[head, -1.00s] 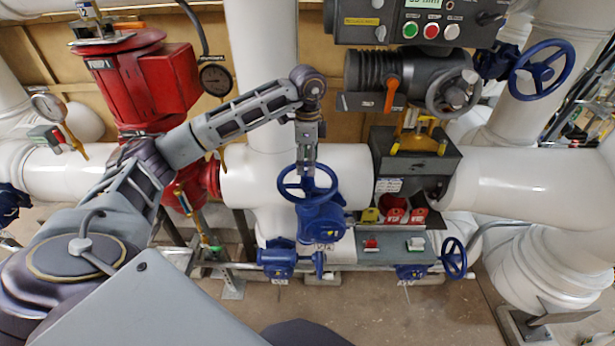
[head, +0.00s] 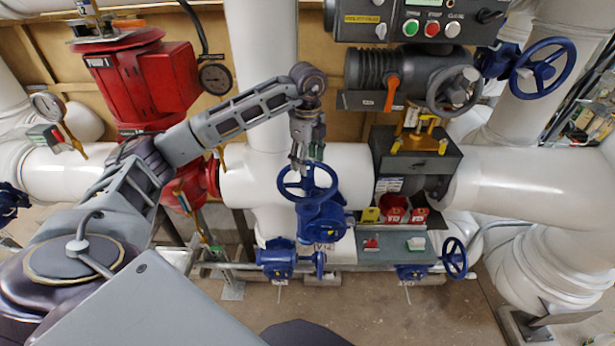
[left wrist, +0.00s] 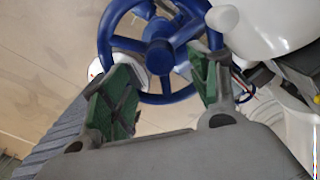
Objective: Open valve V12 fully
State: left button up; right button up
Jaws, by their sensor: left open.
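The blue handwheel (head: 308,182) of the valve tagged V12 (head: 323,247) sits on the white pipe at the centre of the head view. My left gripper (head: 307,160) hangs from above, at the wheel's upper edge. In the left wrist view the two green-padded fingers (left wrist: 163,85) are spread apart. The wheel's hub and spokes (left wrist: 160,55) show beyond and between them. The gripper is open and holds nothing; whether a finger touches the rim I cannot tell. My right gripper is not in view.
A red pump (head: 145,85) stands behind my left arm. Smaller blue valves (head: 278,258) sit below. Another blue handwheel (head: 542,68) is at upper right.

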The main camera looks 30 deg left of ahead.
pick_arm(q)
jog(key=shift+m, duration=0.9)
jog(key=shift+m, duration=0.3)
jog(key=shift+m+b, duration=0.5)
jog(key=shift+m, duration=3.2)
jog(key=shift+m, duration=0.3)
jog(key=shift+m+b, duration=0.45)
jog(key=shift+m, duration=1.15)
jog(key=shift+m+b, duration=0.3)
jog(key=shift+m, duration=1.8)
